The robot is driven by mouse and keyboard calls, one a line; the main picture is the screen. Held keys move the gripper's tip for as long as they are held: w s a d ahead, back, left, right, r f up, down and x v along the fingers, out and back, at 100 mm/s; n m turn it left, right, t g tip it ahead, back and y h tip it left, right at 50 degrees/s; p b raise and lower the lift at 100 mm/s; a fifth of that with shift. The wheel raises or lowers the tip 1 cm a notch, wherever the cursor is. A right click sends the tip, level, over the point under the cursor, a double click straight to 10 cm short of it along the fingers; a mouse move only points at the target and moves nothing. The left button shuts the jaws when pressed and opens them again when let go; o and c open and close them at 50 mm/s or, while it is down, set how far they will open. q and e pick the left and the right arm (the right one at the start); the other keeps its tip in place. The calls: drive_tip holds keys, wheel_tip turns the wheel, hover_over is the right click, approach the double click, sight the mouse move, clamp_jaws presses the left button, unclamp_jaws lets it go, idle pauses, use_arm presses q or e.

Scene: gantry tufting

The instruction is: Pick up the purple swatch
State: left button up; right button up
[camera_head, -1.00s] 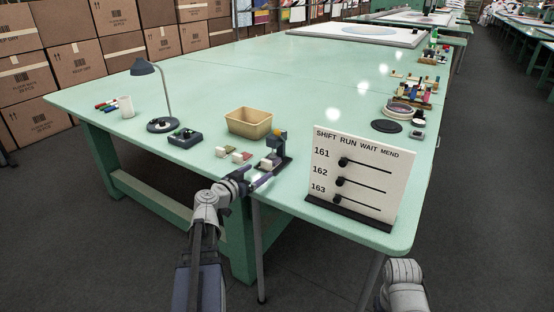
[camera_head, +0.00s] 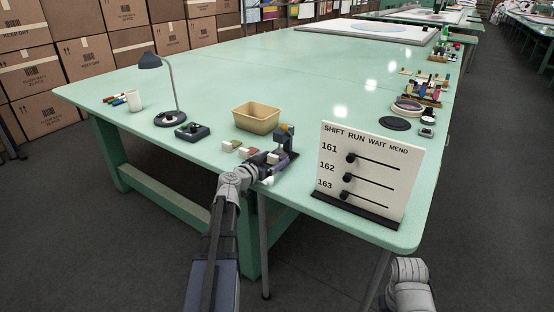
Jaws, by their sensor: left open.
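My left gripper (camera_head: 269,162) reaches over the near table edge, small in view, at the row of small swatches. A purple patch (camera_head: 281,165) shows right beside its jaws; I cannot tell whether it is the purple swatch or part of the gripper. The jaws are open, and nothing is clearly held. Left of the gripper lie a whitish swatch (camera_head: 227,146) and a pale swatch with a greenish side (camera_head: 244,152). A red-and-white piece (camera_head: 272,157) shows at the jaws.
A dark small stand (camera_head: 286,143) rises just behind the gripper. A tan bin (camera_head: 256,117) stands behind the swatches. A status board (camera_head: 368,175) stands to the right. A desk lamp (camera_head: 170,117) and a dark control box (camera_head: 192,132) are left. Table middle is clear.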

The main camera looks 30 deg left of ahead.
use_arm(q)
drive_tip(key=shift+w+f, duration=0.1)
drive_tip(key=shift+w, duration=0.5)
drive_tip(key=shift+s, duration=0.1)
drive_tip(key=shift+c, duration=0.3)
drive_tip(key=c, duration=1.4)
